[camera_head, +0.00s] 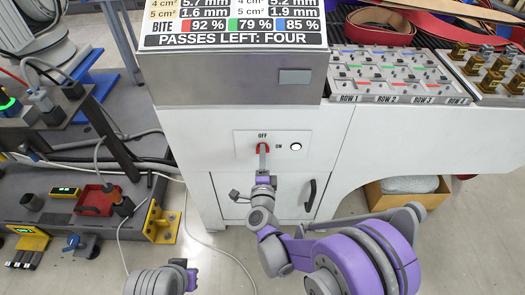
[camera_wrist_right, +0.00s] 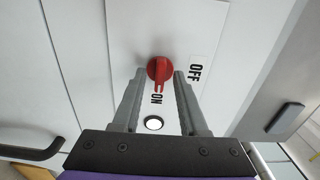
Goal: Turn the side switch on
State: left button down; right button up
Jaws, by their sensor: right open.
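The side switch is a red rotary knob (camera_wrist_right: 160,69) on a white plate (camera_wrist_right: 121,31). In the right wrist view its grip bar points toward the ON label (camera_wrist_right: 157,98), away from OFF (camera_wrist_right: 195,72). A round white lamp (camera_wrist_right: 153,122) beside ON looks bright. My right gripper (camera_wrist_right: 160,74) is open, its two fingertips on either side of the knob; contact is unclear. In the head view the right gripper (camera_head: 263,150) partly covers the knob. My left gripper (camera_head: 191,277) is low at the bottom; its jaws are not clear.
The plate is on a white cabinet (camera_head: 219,128), with a dark door handle (camera_head: 310,195) below. A bench with cables and a red box (camera_head: 97,200) stands left. A cardboard box (camera_head: 410,200) sits under the counter at right. Cables lie on the floor.

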jog(key=s, duration=0.4)
jog(key=shift+s, duration=0.35)
dwell(0.3)
